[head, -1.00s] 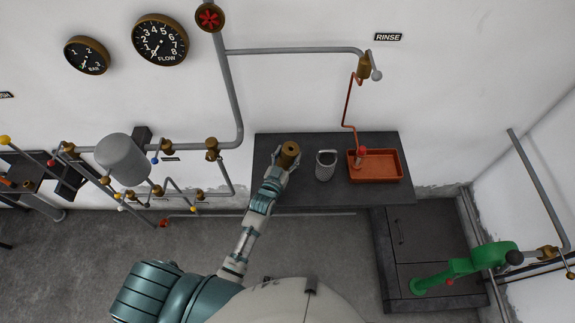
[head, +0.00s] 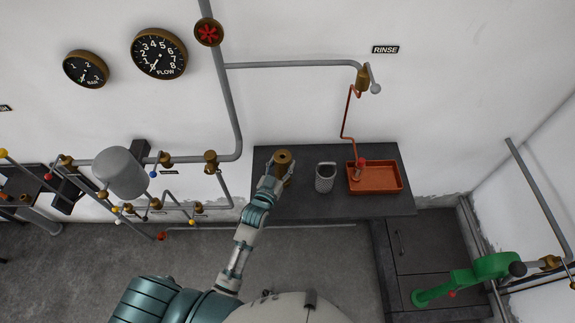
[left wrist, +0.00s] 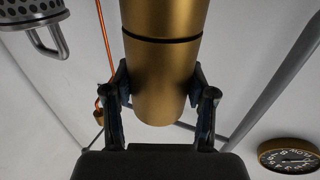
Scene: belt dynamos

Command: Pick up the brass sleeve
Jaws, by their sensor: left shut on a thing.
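The brass sleeve (head: 283,160) is a short golden cylinder with a dark hole in its top, over the left part of the dark bench. My left gripper (head: 277,181) is shut on it from the near side. In the left wrist view the sleeve (left wrist: 163,70) fills the space between the two dark fingers of the left gripper (left wrist: 162,103), and a black ring runs around it. I cannot tell whether its base touches the bench. My right gripper is not in view.
A grey perforated cup (head: 325,178) with a handle stands right of the sleeve on the bench (head: 228,0). A shallow orange tray (head: 390,187) lies farther right, below a copper pipe (head: 346,120). Grey pipes with brass valves (head: 210,160) run along the wall at left.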

